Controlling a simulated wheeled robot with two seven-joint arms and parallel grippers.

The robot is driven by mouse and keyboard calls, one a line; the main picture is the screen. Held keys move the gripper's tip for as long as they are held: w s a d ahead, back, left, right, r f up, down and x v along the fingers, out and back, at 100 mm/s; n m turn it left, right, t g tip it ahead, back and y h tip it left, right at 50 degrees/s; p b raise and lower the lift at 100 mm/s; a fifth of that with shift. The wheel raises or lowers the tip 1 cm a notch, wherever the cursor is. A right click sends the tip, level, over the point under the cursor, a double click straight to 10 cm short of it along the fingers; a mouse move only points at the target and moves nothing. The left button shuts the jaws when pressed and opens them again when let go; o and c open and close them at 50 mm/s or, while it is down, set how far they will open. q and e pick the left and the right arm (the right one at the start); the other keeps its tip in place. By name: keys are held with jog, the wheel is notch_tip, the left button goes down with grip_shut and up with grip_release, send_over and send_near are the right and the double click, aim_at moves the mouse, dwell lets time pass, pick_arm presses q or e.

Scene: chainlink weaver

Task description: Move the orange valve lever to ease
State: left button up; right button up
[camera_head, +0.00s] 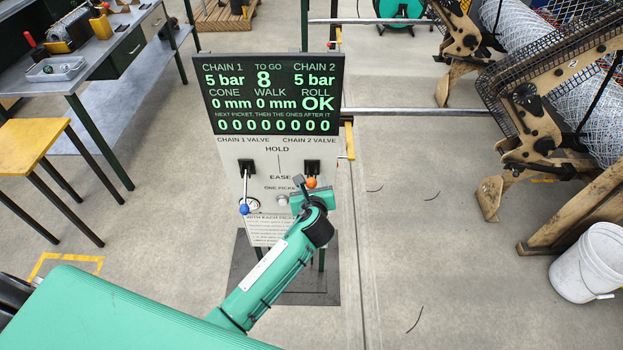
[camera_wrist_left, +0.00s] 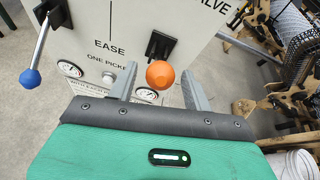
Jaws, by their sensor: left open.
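The orange valve lever (camera_head: 311,183) is on the right of the white valve panel (camera_head: 231,158), below the CHAIN 2 VALVE label. Its round knob hides most of its stem and seems to point out from the panel, near the height of the EASE mark. My left gripper (camera_head: 309,188) is at the lever, open. In the left wrist view the orange knob (camera_wrist_left: 160,75) lies between the two grey fingers (camera_wrist_left: 158,82), with gaps showing on both sides. The blue-knobbed lever (camera_head: 244,209) on the left hangs lower. My right gripper is not in view.
A display board (camera_head: 272,95) stands above the panel and reads 5 bar for both chains. Pressure gauges (camera_wrist_left: 69,68) and a ONE PICK button (camera_wrist_left: 108,79) sit low on the panel. The loom (camera_head: 530,110) and a white bucket (camera_head: 590,262) are at the right.

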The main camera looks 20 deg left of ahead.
pick_arm(q)
jog(key=shift+x, duration=1.55)
grip_shut()
